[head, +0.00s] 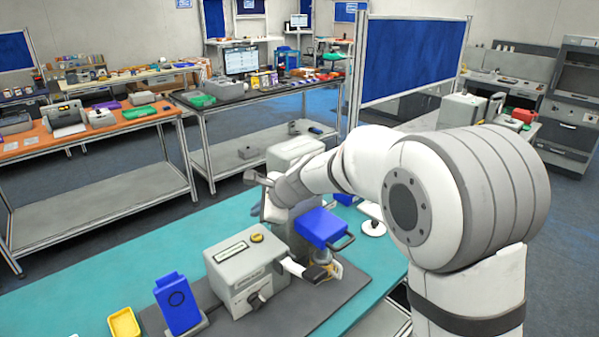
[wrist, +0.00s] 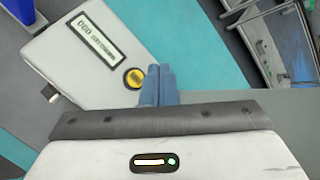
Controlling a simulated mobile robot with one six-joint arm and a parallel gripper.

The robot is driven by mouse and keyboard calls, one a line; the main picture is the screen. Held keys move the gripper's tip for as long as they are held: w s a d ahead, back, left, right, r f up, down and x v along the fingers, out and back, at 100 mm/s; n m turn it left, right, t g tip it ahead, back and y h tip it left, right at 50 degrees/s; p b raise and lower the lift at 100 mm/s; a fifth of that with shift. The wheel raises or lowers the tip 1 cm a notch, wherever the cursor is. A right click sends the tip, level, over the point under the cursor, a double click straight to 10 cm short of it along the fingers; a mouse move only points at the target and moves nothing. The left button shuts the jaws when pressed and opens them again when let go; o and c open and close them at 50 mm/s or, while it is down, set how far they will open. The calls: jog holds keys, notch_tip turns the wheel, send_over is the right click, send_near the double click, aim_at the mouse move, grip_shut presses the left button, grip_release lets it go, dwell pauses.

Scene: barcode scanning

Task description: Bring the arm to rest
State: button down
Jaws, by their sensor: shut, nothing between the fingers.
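My arm reaches from the right over the teal bench in the head view, bent at a large white joint. My gripper shows in the wrist view (wrist: 158,78), its two blue-grey fingers together with nothing between them. In that view the fingertips appear beside the yellow button (wrist: 135,78) of a grey box (wrist: 75,75) with a small display. The same box (head: 236,275) stands on the bench in the head view. My wrist is above and behind it there; the fingertips are hard to make out. I cannot tell the height gap.
A blue device (head: 322,227) with a handle stands right of the grey box. A blue upright holder (head: 178,303) and a yellow tray (head: 124,323) are on the left. A blue partition (head: 410,58) stands behind my arm.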

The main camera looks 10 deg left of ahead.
jog(key=s+d+n+h, duration=0.4)
jog(key=s+d+n, duration=0.3)
jog(key=s+d, duration=0.7)
jog(key=s+d+n+g+h, duration=0.1)
jog(key=s+d+n+h, duration=0.3)
jog(key=s+d, duration=1)
jog(key=d+n, duration=0.3)
jog(key=d, duration=0.3)
jog(key=shift+d+r+n, duration=0.15)
jog(key=shift+r+n, duration=0.15)
jog(key=shift+r, duration=0.1)
